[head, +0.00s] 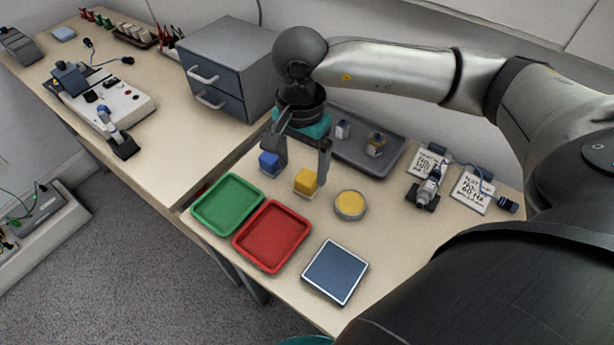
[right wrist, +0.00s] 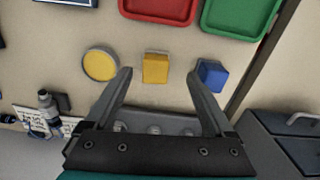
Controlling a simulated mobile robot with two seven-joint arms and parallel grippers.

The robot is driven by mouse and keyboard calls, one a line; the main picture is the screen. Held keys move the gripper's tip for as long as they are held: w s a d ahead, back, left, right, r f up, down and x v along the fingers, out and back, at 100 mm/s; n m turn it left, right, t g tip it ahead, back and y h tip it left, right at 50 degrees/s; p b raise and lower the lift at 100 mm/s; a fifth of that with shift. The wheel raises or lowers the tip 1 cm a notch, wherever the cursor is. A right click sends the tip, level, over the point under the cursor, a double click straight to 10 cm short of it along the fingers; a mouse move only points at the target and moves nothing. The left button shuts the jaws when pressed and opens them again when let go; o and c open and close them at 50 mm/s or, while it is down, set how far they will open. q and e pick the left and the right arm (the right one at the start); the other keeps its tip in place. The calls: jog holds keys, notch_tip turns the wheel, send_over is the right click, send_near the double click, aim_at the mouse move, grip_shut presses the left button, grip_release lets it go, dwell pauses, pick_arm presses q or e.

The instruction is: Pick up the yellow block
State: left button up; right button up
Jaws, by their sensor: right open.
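The yellow block (head: 306,182) stands on the table in the head view, between a blue block (head: 269,163) and a round yellow-topped disc (head: 350,205). My right gripper (head: 300,170) is open and empty, its fingers pointing down above the table near the yellow and blue blocks. In the right wrist view the yellow block (right wrist: 155,68) lies just beyond the fingertips and between their lines, with the gripper (right wrist: 160,78) apart from it. The blue block (right wrist: 211,75) is close to one fingertip there. My left gripper is not in view.
A green tray (head: 196,222) and a red tray (head: 239,246) sit at the table's front, with a blue square plate (head: 335,270) to their right. A grey tray (head: 392,164) with small items is behind my gripper. A drawer cabinet (head: 232,65) stands at the back left.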

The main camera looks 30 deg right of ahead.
aim_at(307, 177)
jog(key=shift+s+d+f+b, duration=0.15)
jog(key=shift+f+b, duration=0.1)
jog(key=shift+f, duration=0.4)
jog(key=shift+d+f+b, duration=0.1)
jog(key=shift+f+b, duration=0.1)
jog(key=shift+f, duration=0.4)
jog(key=shift+s+d+f+b, duration=0.15)
jog(key=shift+f+b, duration=0.1)
jog(key=shift+f, duration=0.4)
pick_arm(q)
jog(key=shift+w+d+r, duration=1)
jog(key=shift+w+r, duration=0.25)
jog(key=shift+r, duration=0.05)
pick_arm(e)
jog(key=shift+w+f, duration=0.15)
jog(key=shift+f, duration=0.6)
grip_shut()
jog(key=shift+r, duration=0.25)
